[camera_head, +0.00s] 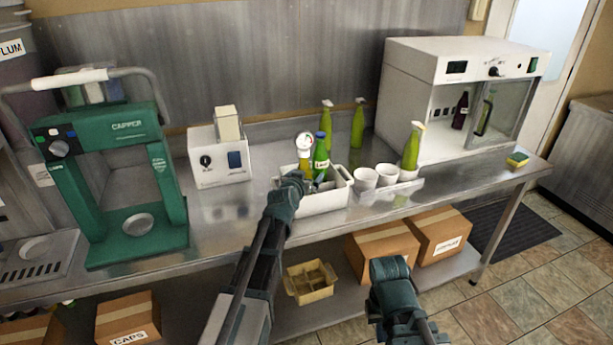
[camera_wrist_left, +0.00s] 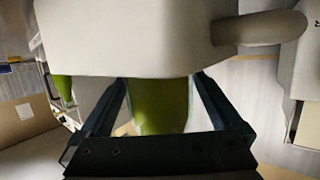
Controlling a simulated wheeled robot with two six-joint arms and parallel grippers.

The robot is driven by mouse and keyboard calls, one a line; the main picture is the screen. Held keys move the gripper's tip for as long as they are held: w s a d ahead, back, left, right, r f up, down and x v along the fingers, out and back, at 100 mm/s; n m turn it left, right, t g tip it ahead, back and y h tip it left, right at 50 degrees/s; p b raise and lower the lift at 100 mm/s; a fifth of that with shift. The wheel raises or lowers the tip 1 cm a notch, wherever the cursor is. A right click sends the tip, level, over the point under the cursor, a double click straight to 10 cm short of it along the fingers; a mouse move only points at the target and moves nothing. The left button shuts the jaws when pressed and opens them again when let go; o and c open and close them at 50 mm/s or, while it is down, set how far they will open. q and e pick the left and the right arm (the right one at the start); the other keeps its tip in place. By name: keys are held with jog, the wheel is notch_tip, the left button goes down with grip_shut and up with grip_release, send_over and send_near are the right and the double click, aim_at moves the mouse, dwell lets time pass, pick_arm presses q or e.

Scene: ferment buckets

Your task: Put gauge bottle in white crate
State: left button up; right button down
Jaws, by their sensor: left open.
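The gauge bottle (camera_head: 305,151), yellow-green with a round white dial on top, stands upright at the left end of the white crate (camera_head: 326,201). A green bottle (camera_head: 321,158) with a blue cap stands beside it in the crate. My left gripper (camera_head: 293,181) is at the crate's left end, just below the gauge bottle in the picture. In the left wrist view its open fingers lie either side of a green bottle body (camera_wrist_left: 162,108), and a large white shape fills the top. Whether the fingers touch the bottle is unclear. My right gripper (camera_head: 389,270) hangs before the table, its jaws unclear.
Two white cups (camera_head: 366,179) and a spray bottle (camera_head: 412,147) stand right of the crate. Two more spray bottles stand behind. A green capper (camera_head: 118,170) and a white box device (camera_head: 219,158) stand left, a white cabinet (camera_head: 410,105) right.

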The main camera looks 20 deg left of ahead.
pick_arm(q)
jog(key=p+v, duration=0.3)
jog(key=v, duration=0.9)
jog(key=s+d+f+m+g+h, duration=0.3)
jog(key=s+d+f+g, duration=0.45)
jog(key=d+f, duration=0.4)
jog(key=s+d+f+g+y, duration=0.2)
jog(key=s+g, duration=0.1)
jog(key=s, duration=0.6)
jog(key=s+d+f+g+y, duration=0.2)
jog(key=s+d+g, duration=0.1)
jog(key=s, duration=0.6)
jog(key=shift+s+m+g+y, duration=0.15)
jog(key=shift+m+g+y, duration=0.15)
jog(key=shift+g, duration=0.45)
jog(key=shift+r, duration=0.1)
jog(key=shift+r+p, duration=0.5)
jog(key=shift+p, duration=0.2)
